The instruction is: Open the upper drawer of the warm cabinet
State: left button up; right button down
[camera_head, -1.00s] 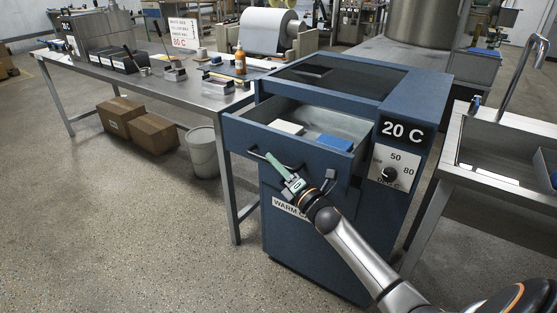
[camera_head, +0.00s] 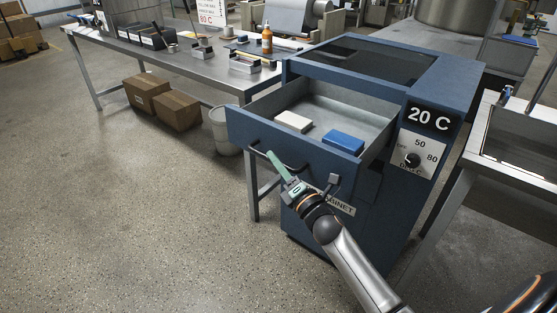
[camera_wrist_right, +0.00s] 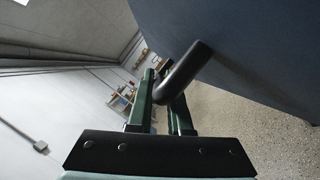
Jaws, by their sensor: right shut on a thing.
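The warm cabinet (camera_head: 395,82) is a blue box with a "20 C" display and a dial on its front right. Its upper drawer (camera_head: 300,150) is pulled well out and holds a white block (camera_head: 294,121) and a blue block (camera_head: 343,142). My right gripper (camera_head: 280,166) is at the drawer's dark bar handle (camera_head: 262,148). In the right wrist view the handle (camera_wrist_right: 185,72) passes between the green fingers (camera_wrist_right: 160,105), which are shut on it. Part of the handle is hidden behind the gripper. My left gripper is not in view.
A steel table (camera_head: 190,75) with trays and an orange bottle (camera_head: 267,39) stands left of the cabinet. Cardboard boxes (camera_head: 178,110) and a white bucket (camera_head: 222,130) are under it. A sink (camera_head: 515,135) stands at right. The floor in front is clear.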

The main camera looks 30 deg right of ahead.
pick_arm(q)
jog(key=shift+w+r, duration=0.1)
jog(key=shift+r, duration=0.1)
pick_arm(e)
jog(key=c, duration=0.8)
grip_release()
jog(key=shift+c, duration=0.2)
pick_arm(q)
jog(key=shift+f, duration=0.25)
pick_arm(e)
jog(key=v, duration=1.2)
jog(key=shift+s, duration=0.25)
jog(key=shift+f, duration=0.1)
